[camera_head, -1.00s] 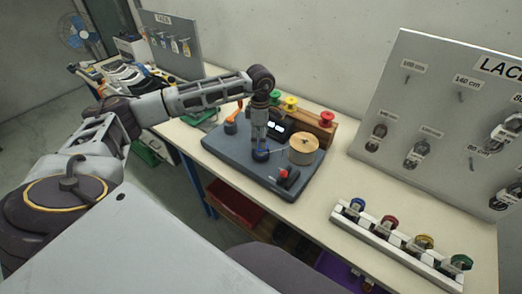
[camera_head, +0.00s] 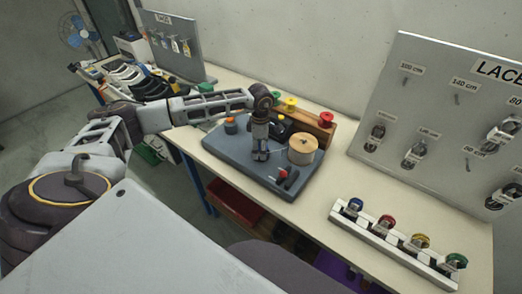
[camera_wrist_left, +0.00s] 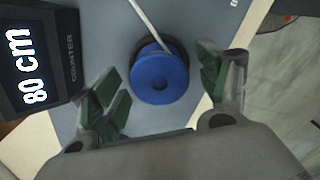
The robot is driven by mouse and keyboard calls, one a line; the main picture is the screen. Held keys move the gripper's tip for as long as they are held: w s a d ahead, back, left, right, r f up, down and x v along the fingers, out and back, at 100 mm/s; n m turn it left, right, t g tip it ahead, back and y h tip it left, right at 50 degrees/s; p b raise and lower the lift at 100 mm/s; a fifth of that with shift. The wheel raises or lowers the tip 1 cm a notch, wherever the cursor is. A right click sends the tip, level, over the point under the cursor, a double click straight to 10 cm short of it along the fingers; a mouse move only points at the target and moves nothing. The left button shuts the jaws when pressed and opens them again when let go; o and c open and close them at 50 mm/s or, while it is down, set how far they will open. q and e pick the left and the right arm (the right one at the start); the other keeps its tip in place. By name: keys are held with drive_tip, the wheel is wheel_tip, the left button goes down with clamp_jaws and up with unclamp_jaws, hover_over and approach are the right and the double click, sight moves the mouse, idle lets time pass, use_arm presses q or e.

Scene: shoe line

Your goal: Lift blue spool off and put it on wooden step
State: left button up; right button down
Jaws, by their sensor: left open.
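The blue spool (camera_wrist_left: 160,77) sits on its round dark base on the grey winding board (camera_head: 222,158). A pale lace runs to it in the left wrist view. My left gripper (camera_head: 260,156) points down over it, with its open green-padded fingers on either side, apart from the spool. In the head view the gripper hides the spool. The wooden step (camera_head: 312,129) stands behind the board, holding a yellow spool (camera_head: 290,104) and a red spool (camera_head: 326,118) with a gap between them. My right gripper is out of view.
A counter (camera_wrist_left: 37,62) reading 80 cm stands close to the gripper. A large wooden reel (camera_head: 303,150) is right of it, and a red-topped lever (camera_head: 283,172) is in front. A white rack (camera_head: 388,244) of coloured laces lies at the front right.

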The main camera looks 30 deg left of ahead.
use_arm(q)
drive_tip(key=c, duration=1.3)
drive_tip(key=shift+r, duration=0.1)
drive_tip(key=shift+r+b, duration=0.85)
drive_tip(key=shift+r, duration=4.1)
